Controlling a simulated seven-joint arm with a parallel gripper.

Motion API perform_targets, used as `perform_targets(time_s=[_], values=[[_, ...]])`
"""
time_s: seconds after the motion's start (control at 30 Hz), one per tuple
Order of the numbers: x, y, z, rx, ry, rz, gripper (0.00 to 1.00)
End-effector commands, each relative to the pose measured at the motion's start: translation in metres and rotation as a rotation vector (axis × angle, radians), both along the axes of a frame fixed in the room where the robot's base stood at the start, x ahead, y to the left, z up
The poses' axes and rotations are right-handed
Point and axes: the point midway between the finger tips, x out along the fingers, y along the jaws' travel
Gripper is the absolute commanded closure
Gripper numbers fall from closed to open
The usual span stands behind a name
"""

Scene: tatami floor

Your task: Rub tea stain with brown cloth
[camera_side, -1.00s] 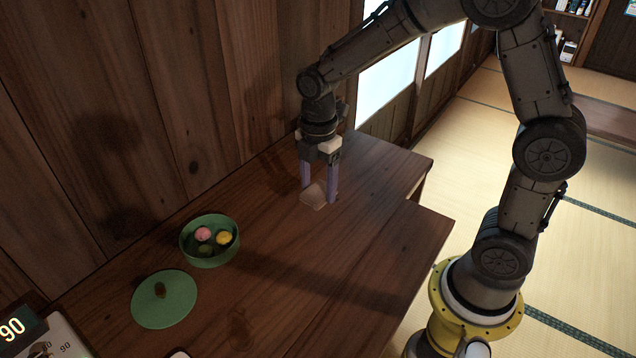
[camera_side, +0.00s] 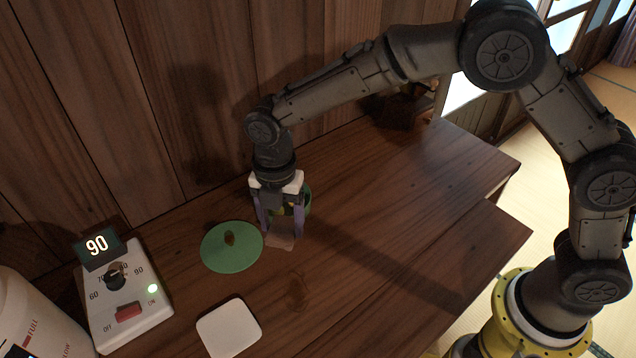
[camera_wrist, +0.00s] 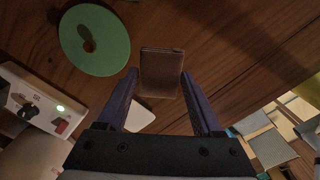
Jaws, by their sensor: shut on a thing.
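The brown cloth (camera_side: 281,243) is a small folded piece held between the fingertips of my gripper (camera_side: 281,231). In the wrist view the cloth (camera_wrist: 161,70) shows as a brown rectangle between the two purple fingers. My gripper is shut on it, over the table just right of the green lid; I cannot tell whether the cloth touches the wood. A faint dark patch, which looks like the tea stain (camera_side: 297,293), lies on the table nearer the camera than the cloth, apart from it. I cannot make out the stain in the wrist view.
The green lid (camera_side: 231,248) lies flat beside my gripper. The green bowl (camera_side: 307,196) stands behind the gripper, mostly hidden. A white square (camera_side: 229,328) lies at the front, and a control box (camera_side: 124,302) reading 90 stands at left. The right of the table (camera_side: 400,215) is clear.

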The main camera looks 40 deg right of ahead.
Motion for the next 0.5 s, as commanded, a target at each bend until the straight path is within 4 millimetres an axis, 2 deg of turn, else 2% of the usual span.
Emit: perform_targets(time_s=[0.03, 0.17, 0.5], values=[[-0.006, 0.010, -0.005, -0.001, 0.001, 0.023, 0.77], [-0.015, 0.021, -0.011, 0.000, 0.000, 0.054, 0.77], [-0.018, 0.024, -0.027, -0.001, 0.001, 0.060, 0.77]])
